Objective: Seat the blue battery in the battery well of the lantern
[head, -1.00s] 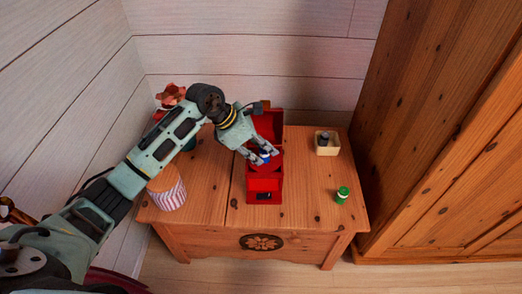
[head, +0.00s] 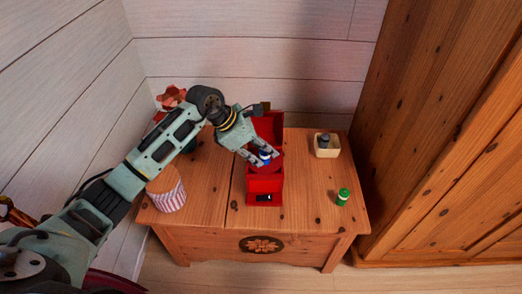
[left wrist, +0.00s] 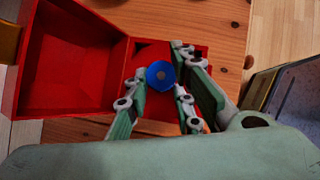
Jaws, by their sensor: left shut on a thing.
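The red lantern (head: 264,184) stands on the wooden chest with its lid (head: 268,124) open at the back. In the left wrist view the open lid (left wrist: 70,60) lies to the left of the lantern's box (left wrist: 202,50). My left gripper (head: 263,160) is shut on the blue battery (head: 265,154), which is upright over the lantern's opening. In the left wrist view the battery's round blue top (left wrist: 160,75) shows between the fingers against the red interior. How deep its lower end sits is hidden. My right gripper is not in view.
A green battery (head: 343,196) stands on the chest (head: 310,185) at right. A cream box (head: 327,151) with a dark-topped item is at the back right. A striped jar (head: 167,190) stands left, below my arm. A wardrobe (head: 440,140) bounds the right side.

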